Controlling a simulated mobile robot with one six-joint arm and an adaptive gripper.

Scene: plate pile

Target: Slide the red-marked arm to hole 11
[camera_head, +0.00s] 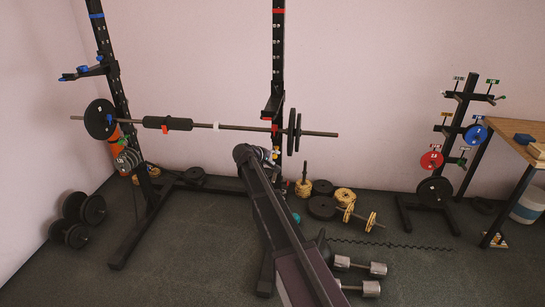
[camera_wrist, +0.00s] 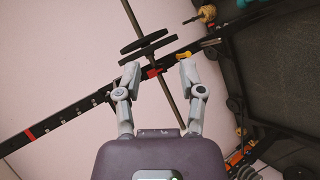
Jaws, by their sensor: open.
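The dark rack upright with a red band (camera_head: 278,45) stands at the centre of the head view. A dark arm with a small red mark (camera_head: 272,101) juts from it just above the barbell (camera_head: 240,127). In the wrist view the upright (camera_wrist: 75,108) crosses diagonally, and a red part (camera_wrist: 153,73) shows between the fingertips. I cannot tell whether that part belongs to the arm or to the bar's holder. My gripper (camera_wrist: 158,64) is open, with its fingers on either side of the red part in the picture. Contact is not visible, and the hole numbers are too small to read.
The loaded barbell spans both uprights; the left one carries a blue-marked arm (camera_head: 84,71). Chrome dumbbells (camera_head: 360,267) and yellow weights (camera_head: 345,195) lie on the floor. A plate tree (camera_head: 466,110) and a wooden table (camera_head: 520,140) stand right. Floor between the uprights' feet is mostly clear.

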